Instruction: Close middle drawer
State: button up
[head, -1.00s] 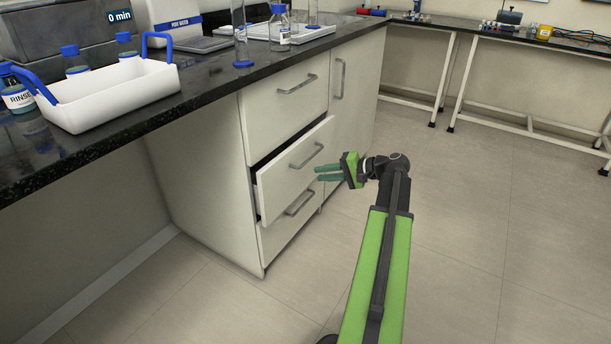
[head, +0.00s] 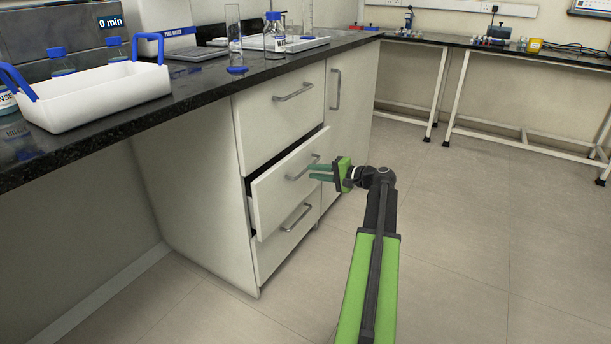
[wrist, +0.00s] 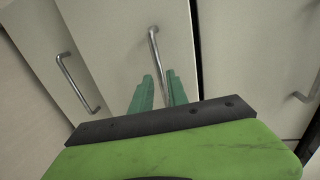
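The middle drawer (head: 277,196) of the white cabinet stands partly open, with a dark gap along its top and left side. Its metal handle (head: 303,168) is on its front, and the handle also shows in the wrist view (wrist: 157,58). My gripper (head: 313,171) is at the drawer front by the handle's right part. In the wrist view its two green fingers (wrist: 160,91) are apart with nothing held, on either side of the handle's lower end. I cannot tell whether they touch the drawer or the handle.
The top drawer (head: 270,118) and bottom drawer (head: 280,248) look shut. A cupboard door (head: 345,125) is to the right. The dark worktop (head: 200,92) above holds a white tray (head: 95,100) and glassware. The floor (head: 460,240) to the right is clear.

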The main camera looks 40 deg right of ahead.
aim_at(306, 170)
jog(key=x, duration=0.4)
jog(key=shift+w+b, duration=0.2)
jog(key=shift+b, duration=0.1)
grip_shut()
dwell(1.1)
